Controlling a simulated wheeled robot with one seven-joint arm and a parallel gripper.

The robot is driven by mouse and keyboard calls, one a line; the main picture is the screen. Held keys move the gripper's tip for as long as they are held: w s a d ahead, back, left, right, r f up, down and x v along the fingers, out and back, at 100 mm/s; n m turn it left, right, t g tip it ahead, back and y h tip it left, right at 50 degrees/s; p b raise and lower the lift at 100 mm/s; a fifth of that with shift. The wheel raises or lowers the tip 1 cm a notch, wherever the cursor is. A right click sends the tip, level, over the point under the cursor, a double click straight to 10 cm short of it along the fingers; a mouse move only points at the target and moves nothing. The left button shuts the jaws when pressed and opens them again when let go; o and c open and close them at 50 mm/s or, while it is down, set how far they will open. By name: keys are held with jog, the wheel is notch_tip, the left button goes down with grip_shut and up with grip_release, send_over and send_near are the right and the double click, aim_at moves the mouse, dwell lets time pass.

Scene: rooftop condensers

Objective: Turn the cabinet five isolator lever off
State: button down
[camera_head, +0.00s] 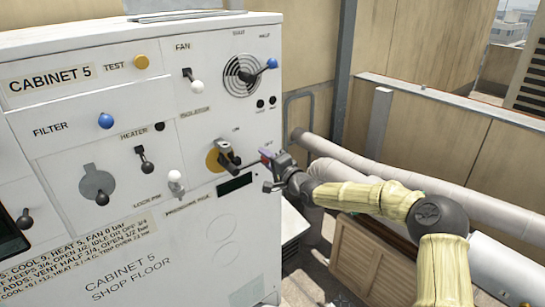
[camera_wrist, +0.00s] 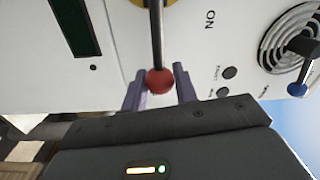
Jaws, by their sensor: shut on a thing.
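The isolator lever (camera_head: 245,161) is on the right side of the white cabinet five (camera_head: 175,235), over a yellow disc (camera_head: 212,160). Its dark rod reaches out to the right from a grey hub. In the wrist view the rod (camera_wrist: 156,38) ends in a red ball knob (camera_wrist: 160,80). My gripper (camera_head: 266,156) comes from the right and is shut on this knob, with one purple finger on each side in the wrist view (camera_wrist: 159,90). An ON label (camera_wrist: 210,19) shows right of the rod there. The lever's exact angle is hard to tell.
A dark display (camera_head: 234,184) lies just below the isolator. Pipes (camera_head: 390,185) and a wooden crate (camera_head: 365,262) are at right.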

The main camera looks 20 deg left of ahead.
jog(key=shift+s+a+f, duration=0.1)
jog(key=shift+s+a, duration=0.1)
jog(key=shift+s, duration=0.05)
jog(key=c, duration=1.1)
grip_release()
jog(key=shift+a, duration=0.1)
jog(key=shift+w+d, duration=0.1)
jog(key=shift+d, duration=0.2)
jog(key=shift+s+d+f+b, duration=0.1)
jog(key=shift+s+d+b, duration=0.25)
jog(key=shift+d+b, duration=0.2)
jog(key=b+v, duration=0.5)
jog(key=v, duration=1.1)
jog(key=shift+s+d, duration=0.1)
jog(key=shift+s, duration=0.05)
